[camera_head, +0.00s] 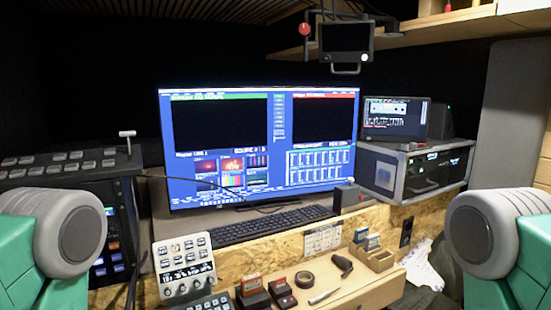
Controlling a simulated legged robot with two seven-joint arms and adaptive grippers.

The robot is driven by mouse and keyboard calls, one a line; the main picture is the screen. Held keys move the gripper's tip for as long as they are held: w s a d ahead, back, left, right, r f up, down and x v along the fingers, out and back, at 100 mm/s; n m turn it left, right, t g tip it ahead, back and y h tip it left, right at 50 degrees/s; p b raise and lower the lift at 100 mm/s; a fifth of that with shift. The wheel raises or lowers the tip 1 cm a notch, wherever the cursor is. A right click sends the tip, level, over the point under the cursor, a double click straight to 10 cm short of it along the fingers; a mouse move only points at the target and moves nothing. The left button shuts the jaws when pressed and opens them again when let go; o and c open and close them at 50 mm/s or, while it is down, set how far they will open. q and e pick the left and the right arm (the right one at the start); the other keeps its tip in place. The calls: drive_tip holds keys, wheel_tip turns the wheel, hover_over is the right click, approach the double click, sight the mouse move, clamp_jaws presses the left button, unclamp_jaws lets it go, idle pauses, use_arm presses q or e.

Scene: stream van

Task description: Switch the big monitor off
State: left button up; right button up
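The big monitor (258,148) stands on the desk in the middle of the head view. Its screen is lit with a blue window layout that has two black panels on top and coloured tiles below. Its stand and base are partly seen behind the keyboard. No power button can be made out on it. My left and right arms show only as grey and green links at the lower left and lower right edges. Neither gripper is in view, and nothing of mine touches the monitor.
A black keyboard (275,224) lies in front of the monitor. A switcher panel (62,166) stands at left, a small lit screen (395,118) at right, and a small dark display (345,40) hangs above.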

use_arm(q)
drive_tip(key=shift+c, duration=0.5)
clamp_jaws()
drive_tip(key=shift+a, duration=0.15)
